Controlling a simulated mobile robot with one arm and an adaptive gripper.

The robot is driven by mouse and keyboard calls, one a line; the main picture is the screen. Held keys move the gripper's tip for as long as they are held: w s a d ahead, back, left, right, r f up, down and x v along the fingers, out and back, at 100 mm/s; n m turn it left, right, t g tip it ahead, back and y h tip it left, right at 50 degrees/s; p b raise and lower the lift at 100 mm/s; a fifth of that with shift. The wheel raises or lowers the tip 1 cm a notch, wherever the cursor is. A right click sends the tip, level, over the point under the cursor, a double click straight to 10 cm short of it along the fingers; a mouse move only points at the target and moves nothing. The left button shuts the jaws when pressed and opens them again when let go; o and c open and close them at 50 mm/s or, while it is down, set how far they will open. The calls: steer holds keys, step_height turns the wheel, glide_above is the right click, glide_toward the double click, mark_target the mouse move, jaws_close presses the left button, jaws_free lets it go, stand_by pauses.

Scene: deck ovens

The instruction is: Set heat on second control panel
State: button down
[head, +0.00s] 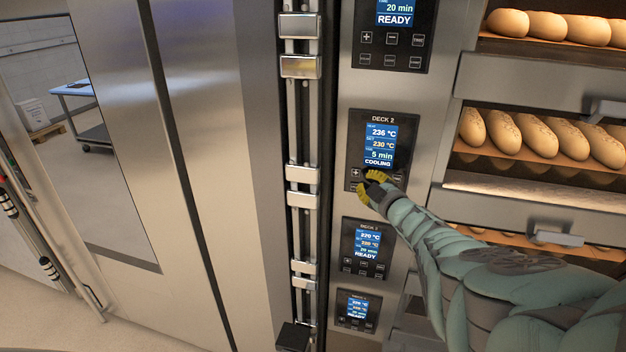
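The second control panel (380,125), labelled DECK 2, is black and set in the steel oven front. Its blue display (381,143) reads 236 °C above 230 °C, then 5 min and COOLING. A plus button (356,173) shows at its lower left. My gripper (370,180), with yellow fingertips, is at the panel's lower edge, just right of the plus button. It covers part of the button rows. I cannot tell whether it touches the panel, or whether its fingers are open or shut.
Another panel (394,52) reading READY is above, and two more panels (368,252) (357,310) are below. Decks with loaves (540,138) and protruding handles (558,238) are at the right. A vertical rail with steel brackets (302,174) stands left of the panels.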

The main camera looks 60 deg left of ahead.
steer(key=shift+w, duration=0.15)
stand_by(0.5)
steer(key=shift+s+d+r+p, duration=0.1)
steer(key=shift+s+d+p, duration=0.25)
steer(key=shift+p, duration=0.35)
steer(key=shift+s+d, duration=0.1)
steer(key=shift+s, duration=0.15)
steer(key=shift+s+d+p, duration=1.6)
steer(key=shift+s+p, duration=0.3)
steer(key=shift+p, duration=0.2)
